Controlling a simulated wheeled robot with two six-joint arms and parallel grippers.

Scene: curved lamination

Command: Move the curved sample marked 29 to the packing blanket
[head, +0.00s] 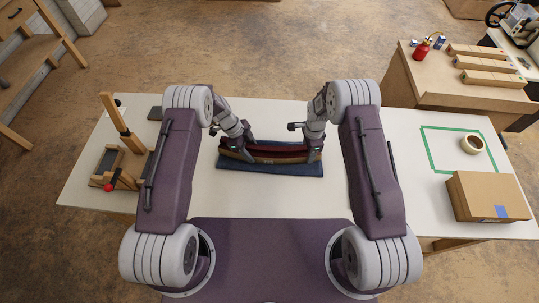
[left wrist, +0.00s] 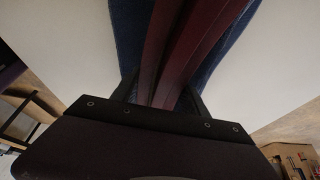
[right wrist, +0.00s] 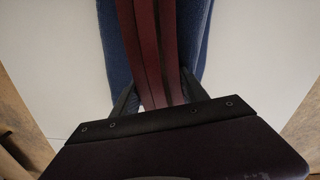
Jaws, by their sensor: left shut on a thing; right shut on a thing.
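A long, dark red curved sample (head: 280,148) lies lengthwise across a folded blue packing blanket (head: 282,171) on the white table. A lighter brown curved strip shows along its near side. I cannot read any number on it. My left gripper (head: 247,149) is shut on the sample's left end, and my right gripper (head: 314,151) is shut on its right end. In the left wrist view the dark red sample (left wrist: 185,40) passes between the fingers, with the blanket (left wrist: 130,35) under it. The right wrist view shows the sample (right wrist: 148,50) gripped likewise. I cannot tell whether it touches the blanket.
A wooden fixture (head: 120,160) with a red knob stands at the table's left. A cardboard box (head: 487,197), a tape roll (head: 472,144) and a green taped outline (head: 430,152) are on the right. A wooden bench (head: 440,80) stands behind.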

